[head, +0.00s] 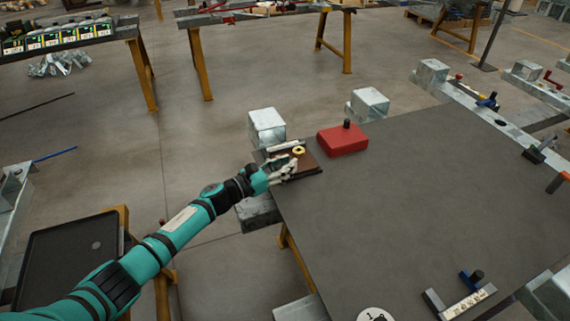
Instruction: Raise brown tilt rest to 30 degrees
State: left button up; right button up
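The brown tilt rest (309,164) lies near the far left corner of the dark table. It looks low and close to flat, though its exact angle cannot be told. A yellow ring-shaped piece (299,151) sits on its top. My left gripper (291,166) is at the left part of the rest, overlapping it in the head view. Its fingers are small and partly merge with the rest, so whether they are open, shut or touching it is unclear. My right gripper is not in view.
A red block with a black knob (343,140) stands right of the rest. Metal blocks (267,127) (369,104) stand along the table's far edge. The middle of the dark tabletop (420,190) is clear. A blue-handled clamp (471,281) lies at the lower right.

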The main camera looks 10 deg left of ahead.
pick_arm(q)
grip_shut()
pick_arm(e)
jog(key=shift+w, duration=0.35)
pick_arm(q)
jog(key=shift+w+d+f, duration=0.1)
jog(key=shift+f, duration=0.1)
